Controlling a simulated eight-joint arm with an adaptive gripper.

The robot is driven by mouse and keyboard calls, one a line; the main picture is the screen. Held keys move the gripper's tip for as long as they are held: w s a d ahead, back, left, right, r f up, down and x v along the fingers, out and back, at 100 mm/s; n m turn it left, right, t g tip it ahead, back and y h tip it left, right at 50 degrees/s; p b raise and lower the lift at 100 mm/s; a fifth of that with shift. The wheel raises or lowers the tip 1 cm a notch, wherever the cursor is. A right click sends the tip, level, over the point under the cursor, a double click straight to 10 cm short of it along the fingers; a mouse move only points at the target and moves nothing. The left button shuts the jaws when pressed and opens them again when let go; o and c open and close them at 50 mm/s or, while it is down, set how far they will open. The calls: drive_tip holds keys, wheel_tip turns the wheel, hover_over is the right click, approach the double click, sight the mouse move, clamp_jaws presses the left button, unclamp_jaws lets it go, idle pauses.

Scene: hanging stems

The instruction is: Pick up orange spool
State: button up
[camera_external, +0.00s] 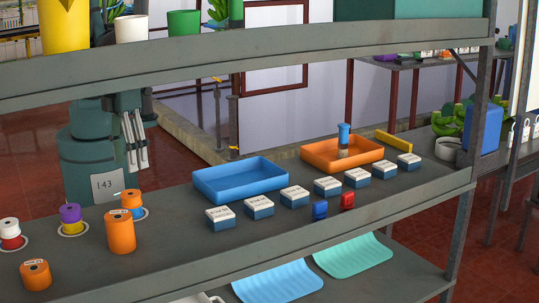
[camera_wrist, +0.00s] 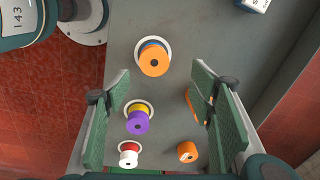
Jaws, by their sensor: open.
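My gripper (camera_wrist: 160,90) is open and empty in the wrist view, its two green pads wide apart above the shelf. An orange spool (camera_wrist: 155,61) sits on top of a blue one on a round white base; it also shows in the external view (camera_external: 131,198). A taller orange cylinder (camera_external: 121,235) stands nearer the front; in the wrist view the right finger partly hides it. A short orange spool-like cylinder (camera_external: 35,274) stands at the front left and shows at the bottom of the wrist view (camera_wrist: 188,152). Which orange piece the task means is not shown.
A purple spool (camera_external: 70,212) tops a stack, and a white spool (camera_external: 9,226) sits on a red one. A blue tray (camera_external: 240,192), an orange tray (camera_external: 318,158) and several small labelled boxes stand to the right. An upper shelf (camera_external: 250,45) runs overhead.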

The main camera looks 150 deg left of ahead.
sight(131, 193)
drive_tip(key=shift+w+d+f+m+g+p, duration=0.1)
drive_tip(key=shift+f+m+g+p, duration=0.4)
drive_tip(key=shift+f+m, duration=0.7)
drive_tip(key=shift+f, duration=1.25)
drive_tip(key=shift+f, duration=0.15)
drive_tip(key=shift+f, duration=2.4)
drive_tip(key=shift+c, duration=0.7)
drive_tip(key=c, duration=0.9)
